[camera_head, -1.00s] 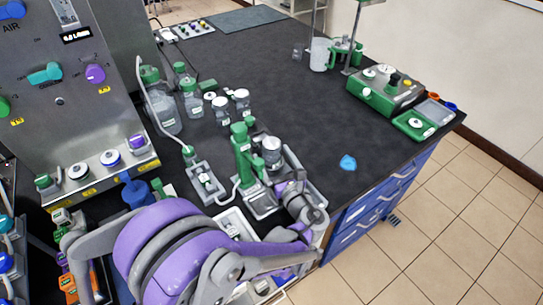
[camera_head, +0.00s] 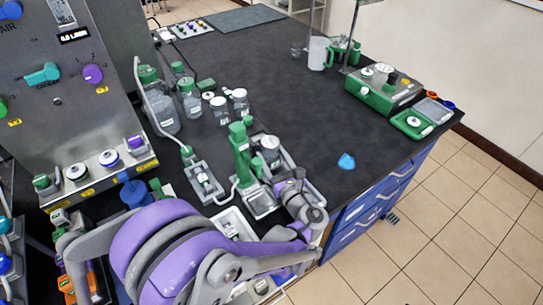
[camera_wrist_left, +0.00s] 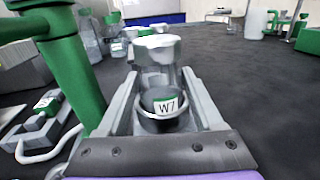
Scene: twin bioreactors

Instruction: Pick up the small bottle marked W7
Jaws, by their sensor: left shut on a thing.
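The small bottle marked W7 (camera_wrist_left: 163,78) is a clear bottle with a pale top and a dark band carrying a white label. In the left wrist view it is upright between the two fingers of my left gripper (camera_wrist_left: 163,92), which is shut on it. In the head view my left gripper (camera_head: 284,180) is at the near edge of the bench, beside a green stand (camera_head: 241,155). My right gripper is in neither view.
The green post (camera_wrist_left: 75,70) rises close to the left finger. Several bottles stand behind, including a large green-capped one (camera_head: 161,105). A small blue object (camera_head: 346,161) lies to the right on the dark bench. The middle of the bench is clear.

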